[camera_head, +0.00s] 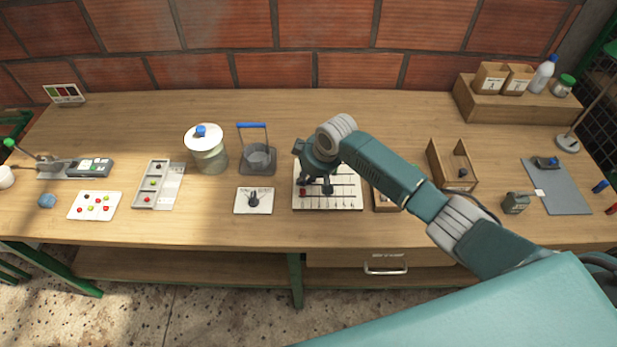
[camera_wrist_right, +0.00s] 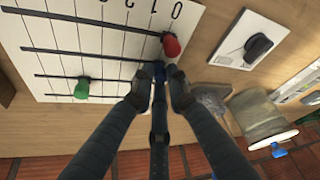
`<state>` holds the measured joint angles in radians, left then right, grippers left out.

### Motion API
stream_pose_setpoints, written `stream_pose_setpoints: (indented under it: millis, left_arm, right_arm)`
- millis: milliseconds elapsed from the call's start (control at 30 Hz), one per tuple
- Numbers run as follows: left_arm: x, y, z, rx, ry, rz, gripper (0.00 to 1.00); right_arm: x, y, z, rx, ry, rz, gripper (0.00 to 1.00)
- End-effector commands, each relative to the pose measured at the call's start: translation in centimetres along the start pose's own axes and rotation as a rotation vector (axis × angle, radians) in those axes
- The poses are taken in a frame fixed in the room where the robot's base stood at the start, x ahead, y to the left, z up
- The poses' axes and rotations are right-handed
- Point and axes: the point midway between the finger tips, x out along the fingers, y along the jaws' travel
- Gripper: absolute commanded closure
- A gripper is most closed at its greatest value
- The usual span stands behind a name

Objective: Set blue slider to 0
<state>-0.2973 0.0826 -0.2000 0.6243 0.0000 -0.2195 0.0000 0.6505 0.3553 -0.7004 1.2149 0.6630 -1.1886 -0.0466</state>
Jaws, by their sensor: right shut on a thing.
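The white slider board (camera_head: 345,200) lies on the table under my right gripper (camera_head: 317,185). It has several dark straight tracks and a row of numbers along one edge; 0, 1 and 2 show in the wrist view. My right gripper (camera_wrist_right: 160,82) is shut on the blue slider (camera_wrist_right: 158,70), which is mostly hidden between the fingertips, near the 0 end of its track. The red slider (camera_wrist_right: 172,46) stands close beside it at the 0 end of another track. The green slider (camera_wrist_right: 82,88) is farther along, toward higher numbers. My left gripper is not in view.
A dial plate (camera_head: 254,201) lies left of the board. A blue-handled basket stand (camera_head: 256,165) and a lidded jar (camera_head: 207,155) stand behind it. Small wooden trays (camera_head: 450,165) are on the right. Bare table lies in front of the board.

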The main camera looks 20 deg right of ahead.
Motion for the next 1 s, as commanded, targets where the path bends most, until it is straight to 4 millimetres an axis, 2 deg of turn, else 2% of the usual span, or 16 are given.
stream_pose_setpoints:
  millis: [33, 67, 133, 167, 367, 433, 567, 1000]
  left_arm:
    - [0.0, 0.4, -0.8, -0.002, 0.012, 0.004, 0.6]
    - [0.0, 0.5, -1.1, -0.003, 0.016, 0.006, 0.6]
    - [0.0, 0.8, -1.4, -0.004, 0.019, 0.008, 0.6]
    - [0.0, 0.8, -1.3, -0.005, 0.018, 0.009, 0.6]
    - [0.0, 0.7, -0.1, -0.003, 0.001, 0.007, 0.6]
    - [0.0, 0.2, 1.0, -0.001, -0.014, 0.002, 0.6]
    - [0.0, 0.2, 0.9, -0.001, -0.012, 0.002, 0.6]
    - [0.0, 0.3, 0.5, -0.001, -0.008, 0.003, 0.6]
  right_arm:
    - [-0.1, -0.3, -0.5, -0.002, 0.011, -0.005, 1.0]
    - [-0.1, -0.3, -0.5, -0.002, 0.011, -0.005, 0.83]
    - [-0.1, -0.3, -0.5, -0.002, 0.011, -0.005, 0.7]
    - [-0.1, -0.3, -0.5, -0.002, 0.011, -0.005, 0.67]
    - [-0.1, -0.2, -0.3, -0.001, 0.007, -0.003, 0.67]
    - [-0.1, -0.1, -0.2, -0.001, 0.006, -0.002, 0.67]
    - [-1.0, -0.1, -0.3, -0.001, 0.007, -0.002, 0.67]
    - [-9.6, -0.1, -0.4, -0.004, 0.008, -0.001, 0.67]
